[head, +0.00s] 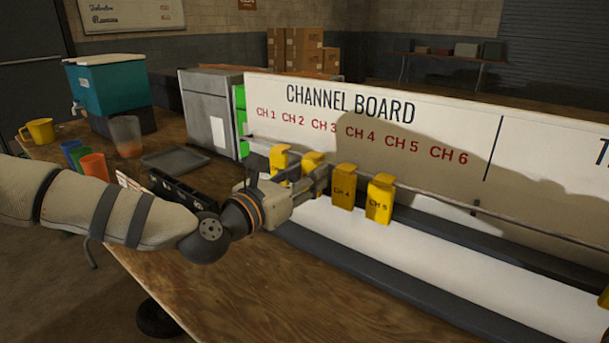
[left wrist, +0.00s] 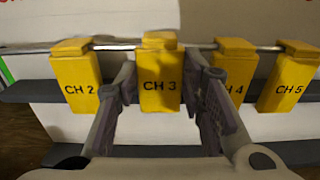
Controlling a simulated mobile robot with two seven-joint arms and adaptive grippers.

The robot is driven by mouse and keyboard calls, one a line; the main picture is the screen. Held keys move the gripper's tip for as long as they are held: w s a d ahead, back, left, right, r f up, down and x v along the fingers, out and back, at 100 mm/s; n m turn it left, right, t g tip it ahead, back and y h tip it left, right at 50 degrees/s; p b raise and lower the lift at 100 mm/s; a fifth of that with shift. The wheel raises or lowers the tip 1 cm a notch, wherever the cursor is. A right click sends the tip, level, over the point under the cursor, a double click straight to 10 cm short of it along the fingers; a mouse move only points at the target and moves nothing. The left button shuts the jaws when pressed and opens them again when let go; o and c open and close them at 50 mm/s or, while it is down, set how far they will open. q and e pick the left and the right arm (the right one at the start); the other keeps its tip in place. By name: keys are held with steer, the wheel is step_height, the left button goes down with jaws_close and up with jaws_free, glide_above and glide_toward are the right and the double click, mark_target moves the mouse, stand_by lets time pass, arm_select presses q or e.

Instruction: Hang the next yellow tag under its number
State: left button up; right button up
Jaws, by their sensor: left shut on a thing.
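The white channel board (head: 400,105) bears red labels CH 1 to CH 6 above a thin metal rail (head: 470,208). The yellow CH 3 tag (head: 312,160) is at the rail, between the fingers of my left gripper (left wrist: 160,80), which is shut on it. It is upright and faces the left wrist camera. The CH 2 tag (left wrist: 76,80) hangs to its left, and the CH 4 tag (head: 344,187) and CH 5 tag (head: 380,198) hang to its right. Whether the CH 3 tag rests on the rail cannot be told. My right gripper is out of view.
A black rack (head: 178,190) and grey tray (head: 175,160) lie on the wooden table (head: 200,290) left of the board. Cups, a teal cooler (head: 108,85) and a grey box (head: 208,110) stand behind. More yellow shows at the right edge (head: 604,297).

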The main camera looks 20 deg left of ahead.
arm_select(q)
steer(key=o, duration=1.2)
steer(key=v, duration=1.2)
